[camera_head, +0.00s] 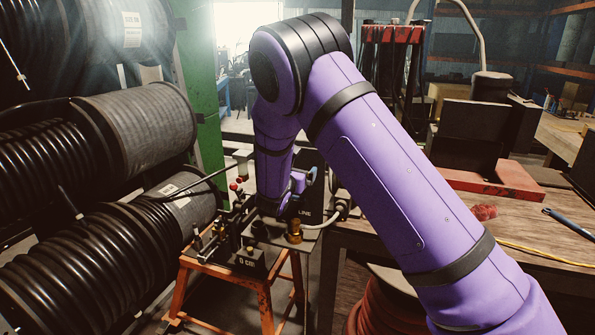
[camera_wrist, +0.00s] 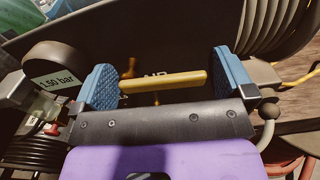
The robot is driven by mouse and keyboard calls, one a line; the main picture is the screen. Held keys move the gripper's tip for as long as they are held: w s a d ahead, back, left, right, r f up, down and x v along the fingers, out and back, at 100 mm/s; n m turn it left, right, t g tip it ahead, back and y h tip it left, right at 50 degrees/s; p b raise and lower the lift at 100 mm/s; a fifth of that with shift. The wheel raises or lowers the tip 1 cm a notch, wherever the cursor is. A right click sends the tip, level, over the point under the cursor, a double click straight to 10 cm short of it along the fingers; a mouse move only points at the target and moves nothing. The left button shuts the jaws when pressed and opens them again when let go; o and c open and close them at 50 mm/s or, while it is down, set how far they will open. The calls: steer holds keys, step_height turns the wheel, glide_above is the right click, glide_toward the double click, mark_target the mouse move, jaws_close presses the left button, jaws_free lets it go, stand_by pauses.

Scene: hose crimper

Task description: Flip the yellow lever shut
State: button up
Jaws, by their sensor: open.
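The yellow lever (camera_wrist: 165,83) shows in the wrist view as a short bar lying nearly level, in front of a dark panel with partly hidden white lettering. My gripper (camera_wrist: 164,79) is open, with one blue-padded finger on each side of the lever. The lever's left end is close to the left pad, and its right end stops short of the right pad. I cannot tell whether either pad touches it. In the head view my purple arm reaches down to the crimper machine (camera_head: 250,258), and I cannot make out the lever there.
A round gauge labelled 1.50 bar (camera_wrist: 52,80) stands left of my gripper. The machine sits on an orange stand (camera_head: 264,305). Large hose reels (camera_head: 140,125) crowd the left, and a wooden bench (camera_head: 520,235) lies to the right. A brass fitting (camera_head: 294,232) stands near my gripper.

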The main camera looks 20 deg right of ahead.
steer(key=shift+w+d, duration=0.1)
steer(key=shift+w, duration=0.05)
steer(key=shift+c, duration=0.2)
steer(key=c, duration=0.9)
steer(key=shift+n, duration=0.5)
steer(key=o, duration=0.9)
steer(key=shift+r, duration=0.1)
steer(key=shift+o, duration=0.2)
steer(key=v, duration=1)
steer(key=shift+s+a, duration=0.2)
steer(key=shift+s, duration=0.15)
